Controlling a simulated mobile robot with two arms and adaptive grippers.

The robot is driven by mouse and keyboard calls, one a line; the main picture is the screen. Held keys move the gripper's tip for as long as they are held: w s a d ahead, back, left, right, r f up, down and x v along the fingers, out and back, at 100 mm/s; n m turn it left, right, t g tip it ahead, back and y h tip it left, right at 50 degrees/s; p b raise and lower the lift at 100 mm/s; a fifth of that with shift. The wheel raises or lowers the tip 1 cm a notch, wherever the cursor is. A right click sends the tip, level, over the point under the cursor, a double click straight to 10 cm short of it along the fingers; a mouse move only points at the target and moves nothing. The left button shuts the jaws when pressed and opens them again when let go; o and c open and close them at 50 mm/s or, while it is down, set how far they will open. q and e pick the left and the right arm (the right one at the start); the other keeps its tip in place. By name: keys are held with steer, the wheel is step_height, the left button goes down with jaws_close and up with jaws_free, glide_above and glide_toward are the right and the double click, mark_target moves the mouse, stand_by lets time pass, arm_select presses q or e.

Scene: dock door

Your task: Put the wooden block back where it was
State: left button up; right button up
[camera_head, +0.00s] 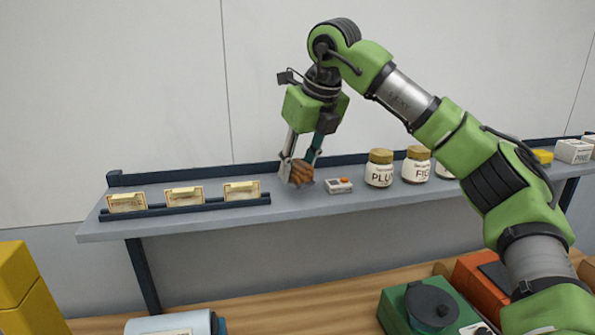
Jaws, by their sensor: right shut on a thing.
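The wooden block (301,173) is a small brown piece at the shelf, between the card holder and a small white device. My right gripper (299,167) points down from above and is shut on the block. The block is at or just above the grey shelf (240,216); I cannot tell whether it touches. The fingers hide part of it. My left gripper is not in view.
Just right of the block stand a small white device (339,186) and lidded jars (380,170), (416,166). Left is a dark rail (190,209) with label cards (184,197). Below, a wooden surface (290,312) holds a green item (392,318) and an orange item (472,281).

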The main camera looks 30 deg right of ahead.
mark_target(298, 178)
step_height(298, 178, down, 3)
steer(key=shift+r, duration=0.15)
steer(key=shift+s, duration=0.1)
steer(key=o, duration=1.1)
steer(key=shift+c, duration=0.2)
steer(key=shift+r, duration=0.4)
steer(key=b+v, duration=0.2)
steer(key=v, duration=0.9)
steer(key=shift+s, duration=0.15)
